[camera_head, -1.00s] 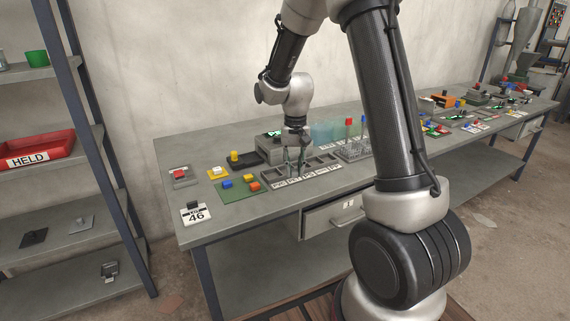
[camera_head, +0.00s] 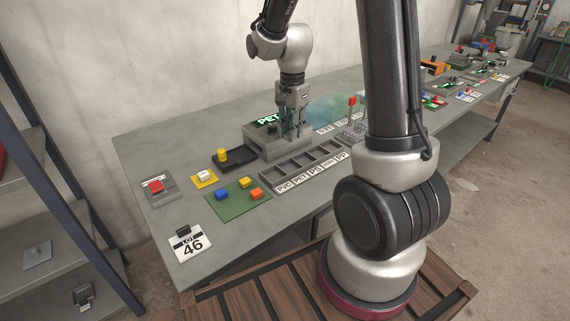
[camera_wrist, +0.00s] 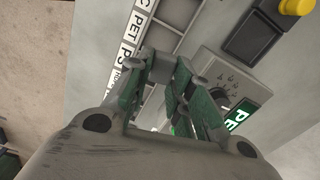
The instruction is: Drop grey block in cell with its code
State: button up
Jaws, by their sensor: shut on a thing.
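My gripper (camera_head: 292,133) is shut at the right end of the grey reader (camera_head: 262,145), whose green display reads PET. In the wrist view, my gripper (camera_wrist: 165,72) has a grey piece, which looks like the grey block (camera_wrist: 163,66), between its fingertips. The block is mostly hidden by the fingers, and I cannot tell whether it touches the reader. The cell tray (camera_head: 287,172) lies in front of the reader. Its labels include PVC, PET, PS and PP; one is too small to read. The wrist view shows the reader (camera_wrist: 207,62) right of the fingers.
A green mat (camera_head: 233,210) with blue, yellow and orange blocks lies left of the tray. A rack (camera_head: 353,133) stands at right.

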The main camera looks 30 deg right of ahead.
jog(key=shift+s+m, duration=0.2)
jog(key=shift+m, duration=0.6)
jog(key=shift+f, duration=0.35)
send_near(292, 169)
notch_tip(292, 169, down, 5)
jog(key=shift+f, duration=0.2)
jog(key=shift+f, duration=0.15)
